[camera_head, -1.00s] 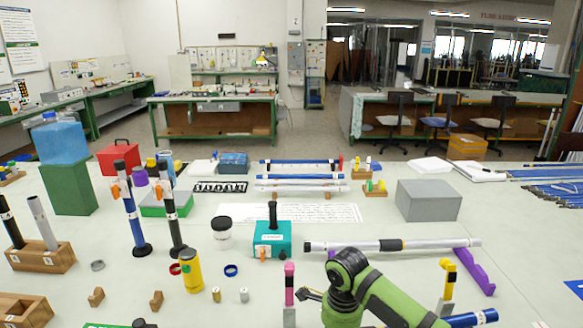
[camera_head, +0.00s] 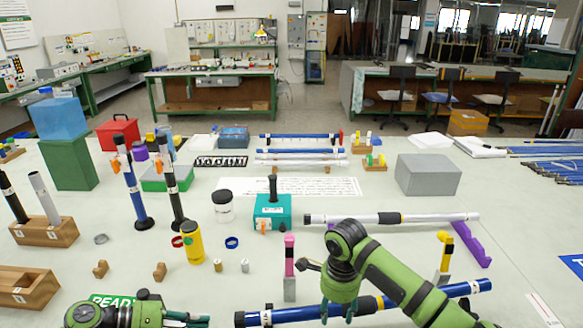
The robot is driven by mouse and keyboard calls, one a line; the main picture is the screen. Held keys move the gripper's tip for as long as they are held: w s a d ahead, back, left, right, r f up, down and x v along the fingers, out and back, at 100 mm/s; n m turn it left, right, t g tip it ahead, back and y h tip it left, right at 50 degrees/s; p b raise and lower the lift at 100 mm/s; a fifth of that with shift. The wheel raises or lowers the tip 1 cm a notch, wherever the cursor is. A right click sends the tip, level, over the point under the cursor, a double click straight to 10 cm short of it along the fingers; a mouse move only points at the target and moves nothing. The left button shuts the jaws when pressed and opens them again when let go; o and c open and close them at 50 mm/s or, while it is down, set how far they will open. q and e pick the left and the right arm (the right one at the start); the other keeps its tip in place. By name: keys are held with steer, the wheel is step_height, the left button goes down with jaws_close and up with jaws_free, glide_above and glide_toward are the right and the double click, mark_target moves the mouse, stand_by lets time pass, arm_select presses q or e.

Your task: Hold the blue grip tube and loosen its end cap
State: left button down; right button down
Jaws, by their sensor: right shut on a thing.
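The blue grip tube (camera_head: 300,313) lies crosswise along the front of the table, its right end (camera_head: 484,286) farther back. A dark end cap (camera_head: 239,319) is at its left end, with a white band close by; black and yellow bands show near its middle. My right gripper (camera_head: 338,311) points down and is shut around the middle of the tube; its fingertips are partly hidden. My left gripper (camera_head: 195,320) is at the bottom edge, left of the cap and apart from it, fingers pointing right. Its finger gap is unclear.
A pink post (camera_head: 289,255) and a yellow post (camera_head: 446,250) stand behind the tube. A white tube (camera_head: 430,218) lies farther back by a purple support (camera_head: 470,244).

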steer(key=shift+f, duration=0.15)
stand_by(0.4)
steer(key=shift+c, duration=2.4)
jaws_free()
